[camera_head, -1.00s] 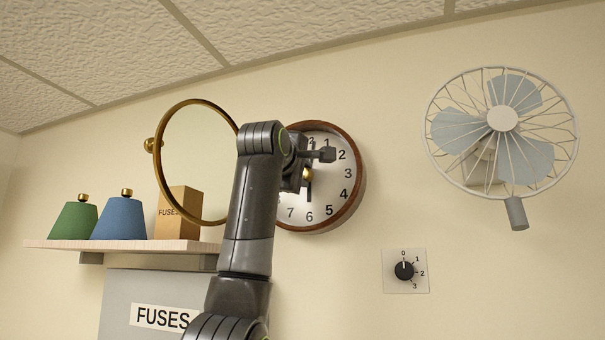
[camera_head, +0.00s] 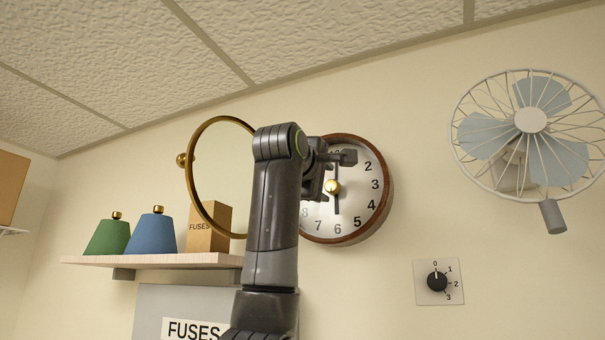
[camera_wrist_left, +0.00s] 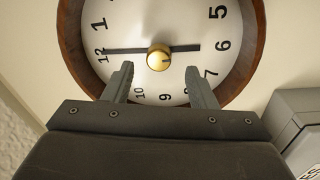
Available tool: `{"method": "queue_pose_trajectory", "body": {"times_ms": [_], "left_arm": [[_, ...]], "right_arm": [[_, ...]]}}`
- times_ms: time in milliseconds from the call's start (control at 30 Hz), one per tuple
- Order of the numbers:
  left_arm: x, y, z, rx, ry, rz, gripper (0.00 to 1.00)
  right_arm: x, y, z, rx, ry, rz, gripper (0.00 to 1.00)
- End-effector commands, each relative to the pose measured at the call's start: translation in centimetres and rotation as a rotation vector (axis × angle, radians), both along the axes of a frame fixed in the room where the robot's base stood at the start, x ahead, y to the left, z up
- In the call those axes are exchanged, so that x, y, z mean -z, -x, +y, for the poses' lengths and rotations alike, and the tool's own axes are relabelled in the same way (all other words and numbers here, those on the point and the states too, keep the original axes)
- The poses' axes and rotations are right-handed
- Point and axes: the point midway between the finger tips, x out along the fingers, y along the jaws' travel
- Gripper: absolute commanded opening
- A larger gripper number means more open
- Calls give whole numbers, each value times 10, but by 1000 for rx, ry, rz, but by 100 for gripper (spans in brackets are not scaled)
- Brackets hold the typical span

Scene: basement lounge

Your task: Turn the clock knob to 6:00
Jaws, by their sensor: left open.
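The round wall clock (camera_head: 376,210) has a brown wooden rim and white face, with a gold knob (camera_head: 332,187) at its centre. The long hand points to 12 and the short hand points to 6. The wrist view shows the same clock (camera_wrist_left: 180,22) turned sideways, with the knob (camera_wrist_left: 159,57) clear of the fingers. My left gripper (camera_head: 338,170) is in front of the clock and hides its left part. Its two fingers (camera_wrist_left: 159,72) are spread apart and empty, with their tips just short of the knob. My right gripper is not in view.
A round gold-framed mirror (camera_head: 193,190) is left of my arm. Below it a shelf (camera_head: 100,261) holds green and blue lampshade-like objects and a FUSES box (camera_head: 205,238). A grey fuse cabinet (camera_head: 150,300) hangs lower. A fan (camera_head: 530,120) and a dial (camera_head: 437,282) are at right.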

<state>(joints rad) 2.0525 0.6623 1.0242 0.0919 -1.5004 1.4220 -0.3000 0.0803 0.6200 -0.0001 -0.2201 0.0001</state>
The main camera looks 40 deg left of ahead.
Motion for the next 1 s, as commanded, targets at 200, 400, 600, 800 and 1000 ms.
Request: {"method": "queue_pose_trajectory", "body": {"times_ms": [200,400,600,800,1000], "left_arm": [[8,55,-16,2,-2,-6,52],[9,98,-28,3,0,-5,52],[9,124,-34,0,-1,-2,52],[8,131,-36,0,-1,-1,52],[8,131,-36,0,-1,-1,52]], "right_arm": [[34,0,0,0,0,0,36],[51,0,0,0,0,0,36],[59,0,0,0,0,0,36],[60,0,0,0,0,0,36],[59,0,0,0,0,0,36]]}}
